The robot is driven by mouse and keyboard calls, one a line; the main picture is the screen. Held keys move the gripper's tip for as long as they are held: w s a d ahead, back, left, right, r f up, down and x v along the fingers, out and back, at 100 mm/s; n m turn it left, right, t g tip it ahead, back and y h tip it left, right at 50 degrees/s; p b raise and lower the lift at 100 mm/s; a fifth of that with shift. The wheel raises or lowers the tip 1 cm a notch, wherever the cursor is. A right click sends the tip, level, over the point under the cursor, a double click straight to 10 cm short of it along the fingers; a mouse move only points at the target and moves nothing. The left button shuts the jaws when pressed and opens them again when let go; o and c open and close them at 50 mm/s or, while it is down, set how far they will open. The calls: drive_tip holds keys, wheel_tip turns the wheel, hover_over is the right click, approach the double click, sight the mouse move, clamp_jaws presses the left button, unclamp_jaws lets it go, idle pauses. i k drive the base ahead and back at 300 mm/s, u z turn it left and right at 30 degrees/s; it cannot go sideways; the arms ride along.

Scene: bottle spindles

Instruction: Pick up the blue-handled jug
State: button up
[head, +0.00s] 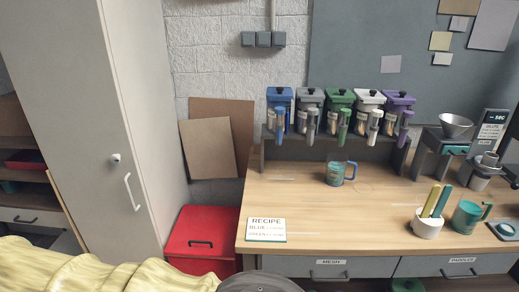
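The blue-handled jug (335,174) stands upright on the wooden bench (300,205), in front of the dispenser rack. It looks clear with teal markings, and its blue handle (352,171) points to the right. Nothing touches it. My gripper's fingers do not show in the head view. A yellow ribbed part and a dark rounded part, seemingly of my arm, show at the bottom edge, well apart from the jug.
Dispensers (338,98) in several colours stand on a grey rack (385,150) behind the jug. A recipe card (266,230) lies front left. At right are a white pot (427,228) with sticks, a teal green-handled jug (466,216) and a funnel (455,124). The bench middle is clear.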

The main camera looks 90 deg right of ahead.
sight(336, 163)
drive_tip(key=i, duration=1.55)
drive_tip(key=z, duration=3.5)
drive_tip(key=i, duration=0.35)
drive_tip(key=z, duration=0.1)
